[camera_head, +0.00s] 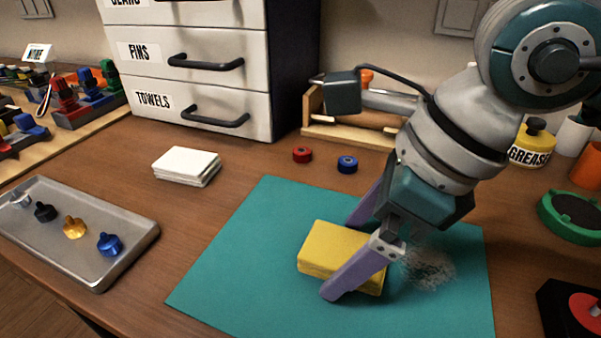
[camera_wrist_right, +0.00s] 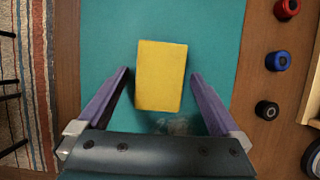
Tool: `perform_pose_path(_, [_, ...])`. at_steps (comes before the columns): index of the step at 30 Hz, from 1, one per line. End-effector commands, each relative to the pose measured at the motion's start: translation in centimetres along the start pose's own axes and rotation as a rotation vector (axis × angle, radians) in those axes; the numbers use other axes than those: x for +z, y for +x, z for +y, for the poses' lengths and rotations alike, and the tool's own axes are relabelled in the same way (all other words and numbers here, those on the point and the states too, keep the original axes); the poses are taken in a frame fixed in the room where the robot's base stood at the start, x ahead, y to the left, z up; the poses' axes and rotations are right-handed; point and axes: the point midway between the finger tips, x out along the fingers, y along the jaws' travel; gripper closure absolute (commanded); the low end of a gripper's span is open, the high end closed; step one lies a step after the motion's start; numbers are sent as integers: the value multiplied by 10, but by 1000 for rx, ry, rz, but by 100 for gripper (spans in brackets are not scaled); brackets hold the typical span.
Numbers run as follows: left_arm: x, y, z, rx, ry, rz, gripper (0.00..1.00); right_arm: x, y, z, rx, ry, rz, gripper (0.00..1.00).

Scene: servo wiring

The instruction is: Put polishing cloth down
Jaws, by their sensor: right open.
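The polishing cloth (camera_head: 331,248) is a yellow folded block lying on the teal mat (camera_head: 226,270). In the right wrist view the cloth (camera_wrist_right: 161,75) lies ahead of and partly between the fingertips. My right gripper (camera_head: 345,258) is open, with one purple finger on each side of the cloth. In the right wrist view, teal mat shows between the cloth and each finger of the gripper (camera_wrist_right: 160,75). A grey dusty smudge (camera_head: 428,268) lies on the mat right of the cloth. My left gripper is not in view.
A metal tray (camera_head: 127,254) with several small knobs lies at left. White folded cloths (camera_head: 186,166) lie behind it. A red ring (camera_head: 302,154) and a blue ring (camera_head: 347,164) sit behind the mat. A drawer unit (camera_head: 204,75) stands at the back. Green and red round items are at right.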

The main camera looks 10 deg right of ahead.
Motion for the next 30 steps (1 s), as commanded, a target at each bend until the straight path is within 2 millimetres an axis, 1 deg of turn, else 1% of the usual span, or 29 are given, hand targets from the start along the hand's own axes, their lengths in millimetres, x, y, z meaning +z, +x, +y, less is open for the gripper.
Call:
perform_pose_path(2, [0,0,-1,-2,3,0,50,0,0,0,0,0,0,0])
perform_pose_path(26, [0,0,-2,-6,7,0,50,0,-1,0,0,0,-1,90])
perform_pose_path(30, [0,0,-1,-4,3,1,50,0,-1,0,0,0,-1,90])
